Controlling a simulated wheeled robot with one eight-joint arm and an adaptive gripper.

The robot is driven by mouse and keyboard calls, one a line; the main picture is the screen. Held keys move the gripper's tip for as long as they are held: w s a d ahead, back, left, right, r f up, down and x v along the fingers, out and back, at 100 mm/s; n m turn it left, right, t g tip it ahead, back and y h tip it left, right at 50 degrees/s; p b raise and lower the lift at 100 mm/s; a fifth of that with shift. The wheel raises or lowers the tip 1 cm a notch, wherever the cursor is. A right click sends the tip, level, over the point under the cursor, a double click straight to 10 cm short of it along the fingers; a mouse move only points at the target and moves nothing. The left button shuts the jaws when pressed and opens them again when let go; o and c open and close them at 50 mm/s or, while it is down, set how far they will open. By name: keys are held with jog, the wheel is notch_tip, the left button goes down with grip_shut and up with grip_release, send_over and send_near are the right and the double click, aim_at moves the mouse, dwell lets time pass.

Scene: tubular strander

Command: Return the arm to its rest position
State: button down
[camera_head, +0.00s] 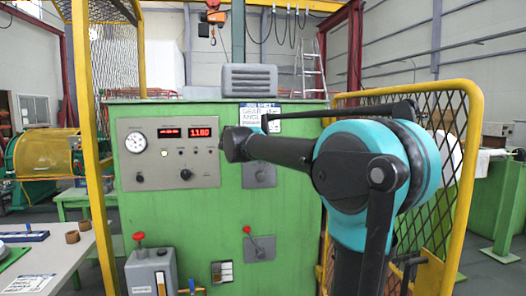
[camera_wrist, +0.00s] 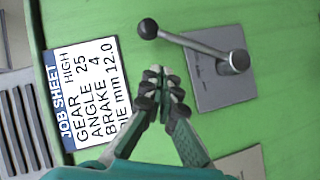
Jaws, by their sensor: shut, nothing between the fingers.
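My gripper (camera_wrist: 158,80) is shut and empty in the wrist view, its fingertips together. It is in front of the green cabinet face, between a job sheet (camera_wrist: 88,92) and a lever with a black knob (camera_wrist: 205,48) on a grey plate. How far it is from the panel cannot be told. In the head view my arm (camera_head: 365,175) with its teal joint fills the right middle. A dark link reaches left across the cabinet front. The gripper's fingers cannot be made out there.
The green cabinet (camera_head: 290,210) carries a gauge and display panel (camera_head: 168,153) reading 1180 and a red-knobbed lever (camera_head: 260,247). A yellow mesh guard (camera_head: 472,175) stands close behind my arm. A yellow post (camera_head: 88,150) and a table (camera_head: 60,255) are on the left.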

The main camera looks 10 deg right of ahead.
jog(key=v, duration=0.7)
jog(key=s+d+f+m+g+y, duration=0.15)
jog(key=s+f, duration=0.25)
jog(key=f, duration=0.5)
jog(key=s+d+f+m+g, duration=0.1)
jog(key=s+d+f+g, duration=0.15)
jog(key=s+f, duration=0.45)
jog(key=s+d+f+m+g+y, duration=0.1)
jog(key=s+d+f+m+g, duration=0.15)
jog(key=f, duration=0.85)
jog(key=s+a+f+m+g+y, duration=0.1)
jog(key=s+a+f+y, duration=0.1)
jog(key=s+f, duration=0.8)
jog(key=s+a+f+m+g+y, duration=0.1)
jog(key=s+a+f+y, duration=0.1)
jog(key=s+f, duration=0.8)
notch_tip(320, 180, down, 2)
jog(key=shift+f+m+y, duration=0.1)
jog(key=shift+m+y, duration=0.2)
jog(key=shift+y, duration=0.55)
